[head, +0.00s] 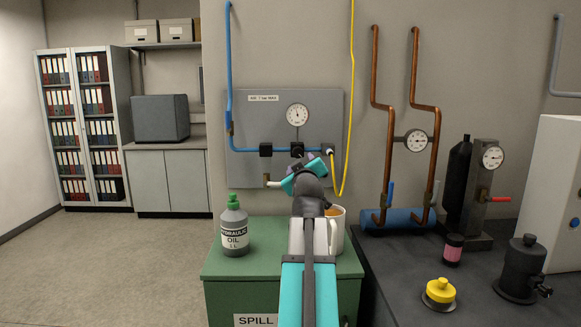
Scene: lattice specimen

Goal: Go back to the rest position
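My arm rises from the bottom middle of the head view, in front of the green cabinet (216,262). Its far end, with my gripper (313,164), is in front of the grey wall panel (328,108), below the round gauge (297,115). The fingers are hidden or too small to make out, so I cannot tell whether they are open or shut. I see nothing clearly held. A white mug (337,229) stands on the cabinet, partly hidden behind my arm. A grey oil bottle with a green cap (235,228) stands to its left.
A dark bench (390,275) on the right bears a yellow-knobbed piece (439,291), a small pink-labelled jar (453,250) and a black fitting (522,270). Copper pipes (414,75) and a yellow hose (352,90) run along the wall. The floor (110,265) at left is clear.

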